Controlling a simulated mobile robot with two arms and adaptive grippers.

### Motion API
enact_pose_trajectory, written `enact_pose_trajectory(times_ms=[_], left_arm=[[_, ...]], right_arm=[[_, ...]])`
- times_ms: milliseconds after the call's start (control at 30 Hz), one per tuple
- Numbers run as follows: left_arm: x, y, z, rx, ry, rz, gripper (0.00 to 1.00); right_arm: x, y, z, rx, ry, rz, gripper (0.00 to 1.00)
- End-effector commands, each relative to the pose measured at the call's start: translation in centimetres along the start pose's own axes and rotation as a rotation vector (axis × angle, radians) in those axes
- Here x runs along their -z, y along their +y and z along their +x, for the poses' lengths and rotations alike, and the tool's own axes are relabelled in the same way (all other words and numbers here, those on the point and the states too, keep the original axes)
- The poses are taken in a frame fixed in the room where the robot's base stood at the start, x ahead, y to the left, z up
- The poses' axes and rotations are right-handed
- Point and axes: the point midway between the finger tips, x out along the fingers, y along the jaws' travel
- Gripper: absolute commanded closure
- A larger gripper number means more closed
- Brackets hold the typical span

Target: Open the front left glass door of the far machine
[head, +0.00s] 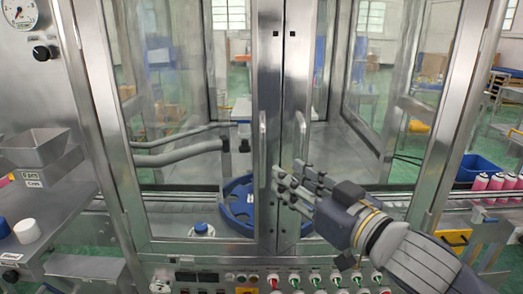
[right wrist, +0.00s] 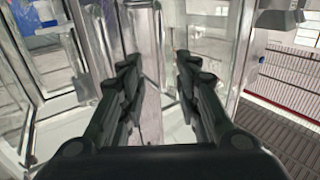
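The far machine has a metal-framed front with glass doors. The front left glass door (head: 185,100) looks shut, with its frame edge against the right door's frame (head: 297,80). A vertical handle (head: 262,150) is on the left door's right edge, and another handle (head: 300,138) is on the right door. My right gripper (head: 288,185) is in front of the seam, by the handles' lower ends. In the right wrist view its fingers (right wrist: 157,85) are apart, with pale upright machine parts beyond the gap. I cannot tell whether they touch a handle. My left gripper is not in view.
A row of knobs and buttons (head: 315,280) runs below the doors. Behind the glass are a blue ring (head: 238,200) and a blue-capped white container (head: 201,230). A metal hopper (head: 40,147) and white cap (head: 27,231) are at left. Pink cans (head: 496,182) stand at right.

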Motion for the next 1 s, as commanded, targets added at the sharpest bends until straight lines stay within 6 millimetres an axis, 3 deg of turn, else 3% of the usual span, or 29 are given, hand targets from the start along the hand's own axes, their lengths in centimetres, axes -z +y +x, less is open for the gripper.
enact_pose_trajectory(times_ms=[267, 533, 733, 1000], left_arm=[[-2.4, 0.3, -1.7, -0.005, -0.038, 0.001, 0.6], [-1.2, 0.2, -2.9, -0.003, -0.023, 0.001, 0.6], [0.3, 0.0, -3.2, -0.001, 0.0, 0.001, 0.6], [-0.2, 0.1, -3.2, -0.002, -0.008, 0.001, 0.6]], right_arm=[[0.3, 0.1, 4.3, -0.001, 0.0, 0.001, 0.69], [0.2, 0.0, 8.5, -0.001, 0.0, 0.0, 0.69], [0.1, 0.0, 10.0, -0.001, 0.0, 0.0, 0.69], [0.0, 0.0, 10.3, -0.001, 0.0, -0.001, 0.69]])
